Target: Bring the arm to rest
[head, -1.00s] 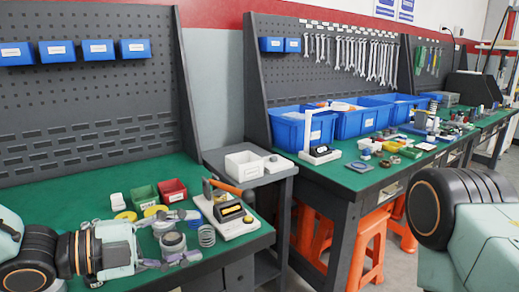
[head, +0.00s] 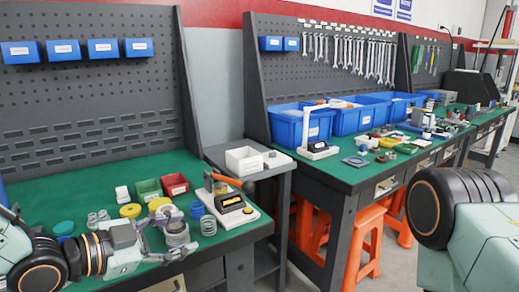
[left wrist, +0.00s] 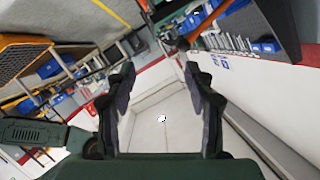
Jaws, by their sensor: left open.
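My left arm comes in low at the left of the head view. Its gripper (head: 186,229) is open over the front of the green-topped left bench (head: 60,183). A grey cylindrical part (head: 176,238) appears between the fingers in the head view; I cannot tell whether they touch it. In the left wrist view the two dark fingers (left wrist: 162,112) stand wide apart with nothing held between them. That view shows the room tilted, with pale wall or floor beyond the fingers. My right gripper is out of view; only a link of my right arm shows at the right.
Close to the gripper are a coil spring (head: 208,226), yellow rings (head: 130,210), a green bin (head: 148,190), a red bin (head: 174,185) and a soldering station (head: 232,207). Blue discs (head: 64,228) lie at the left. A grey side stand (head: 270,176) separates the benches.

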